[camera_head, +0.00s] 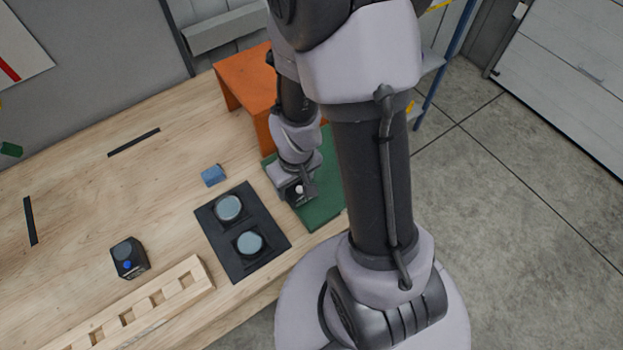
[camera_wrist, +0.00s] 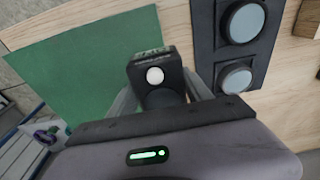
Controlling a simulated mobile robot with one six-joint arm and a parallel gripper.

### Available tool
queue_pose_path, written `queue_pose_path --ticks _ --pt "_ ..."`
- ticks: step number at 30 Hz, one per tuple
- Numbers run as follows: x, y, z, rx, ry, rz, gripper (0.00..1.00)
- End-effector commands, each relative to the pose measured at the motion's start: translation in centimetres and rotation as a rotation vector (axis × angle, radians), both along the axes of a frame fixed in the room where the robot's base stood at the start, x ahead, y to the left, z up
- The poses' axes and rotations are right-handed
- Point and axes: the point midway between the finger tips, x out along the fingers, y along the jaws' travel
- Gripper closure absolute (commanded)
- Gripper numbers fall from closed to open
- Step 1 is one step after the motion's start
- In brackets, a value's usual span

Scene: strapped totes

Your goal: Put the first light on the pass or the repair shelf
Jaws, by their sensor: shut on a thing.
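My gripper (camera_wrist: 162,98) is shut on a small dark light (camera_wrist: 152,70) with a round white spot on its face. In the head view my gripper (camera_head: 298,190) holds the light over the left part of a green mat (camera_head: 322,213). The mat also fills the left of the wrist view (camera_wrist: 75,65). I cannot tell whether the light touches the mat. An orange shelf (camera_head: 240,84) stands behind the mat, partly hidden by my arm. A second dark light (camera_head: 128,257) with a blue spot stands on the bench at the left.
A black panel (camera_head: 272,222) with two round pale discs lies left of the mat. A blue block (camera_head: 212,175) sits behind it. A slotted wooden rack (camera_head: 190,288) lies along the front edge. The bench's left middle (camera_head: 100,200) is mostly clear.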

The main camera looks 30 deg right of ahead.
Motion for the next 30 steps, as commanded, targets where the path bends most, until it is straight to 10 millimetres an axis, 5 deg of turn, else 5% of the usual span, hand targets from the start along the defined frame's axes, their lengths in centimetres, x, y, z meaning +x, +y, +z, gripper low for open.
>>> queue_pose_path --ticks 4,9,16,26,27,30 --pt "1.9 -4.0 -0.1 0.000 -0.002 -0.005 1.00" --pt "3.1 -6.3 -0.3 -0.001 -0.001 0.000 1.00" --pt "3.1 -6.4 -4.1 0.000 0.001 0.002 1.00" --pt "3.1 -6.4 -4.2 -0.001 -0.001 0.003 1.00" --pt "3.1 -6.3 -4.2 -0.001 -0.001 0.003 0.40" --pt "3.1 -6.3 -4.1 -0.001 -0.001 0.003 0.20"
